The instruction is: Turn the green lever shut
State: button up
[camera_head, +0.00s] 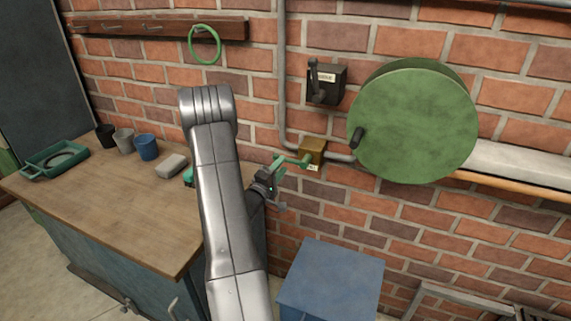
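The green lever (294,160) sticks out to the left from a small brass-coloured valve box (312,152) on the brick wall. It lies roughly level, with its outer end close to my gripper. A grey pipe runs down into the box and on to the right. My gripper (279,184) is at the lever's outer end, left of and a little below the box. Its fingers look spread apart, one near the lever end and one lower. I cannot tell whether the lever end touches a finger or lies between them.
A large green round reel (414,122) with a dark knob hangs right of the box. A dark switch box (326,84) is above. A blue cabinet (332,281) stands below. A wooden workbench (110,200) with cups (146,147) and a tray (55,159) is at left.

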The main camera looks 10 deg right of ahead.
jog(key=b+v, duration=0.1)
jog(key=v, duration=0.9)
jog(key=shift+w, duration=0.1)
jog(key=p+x, duration=0.2)
jog(key=x, duration=1.2)
jog(key=shift+r, duration=0.1)
jog(key=b+v, duration=0.3)
jog(key=v, duration=1.1)
jog(key=p+x, duration=0.3)
jog(key=x, duration=1.1)
jog(key=shift+d+r+p, duration=0.1)
jog(key=shift+r+p, duration=0.1)
jog(key=shift+p, duration=0.2)
jog(key=shift+r+m+g+p, duration=0.2)
jog(key=shift+m+p, duration=0.1)
jog(key=shift+m, duration=0.3)
jog(key=shift+r+m+g+p, duration=0.1)
jog(key=shift+m+g+p, duration=0.15)
jog(key=shift+m, duration=0.35)
